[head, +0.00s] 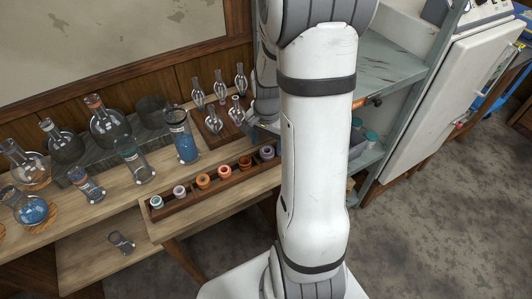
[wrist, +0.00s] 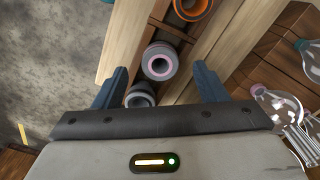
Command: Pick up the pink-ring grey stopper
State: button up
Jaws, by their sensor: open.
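The pink-ring grey stopper (wrist: 160,62) sits in a dark slot of the wooden rack (wrist: 120,42), seen from above in the wrist view. My gripper (wrist: 160,76) is open, one blue finger on each side, with the stopper just ahead between the fingertip lines. Nothing is between the fingers in a grip. A plain grey stopper (wrist: 140,95) is nearer the gripper body, also between the fingers. In the head view my arm hides the gripper; I cannot tell surely which stopper at the rack's right end is the pink-ring one.
An orange-ring stopper (wrist: 191,6) is beyond it in the row. The rack (head: 213,188) holds several stoppers along the bench's front edge. Glass flasks (wrist: 278,104) lie to the right in the wrist view. A blue-filled cylinder (head: 185,143) stands behind the rack. Open floor is in front.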

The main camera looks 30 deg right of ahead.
jog(key=shift+f, duration=1.45)
jog(key=shift+c, duration=0.4)
jog(key=c, duration=0.9)
notch_tip(320, 180, up, 10)
jog(key=shift+r, duration=0.1)
jog(key=shift+p, duration=0.3)
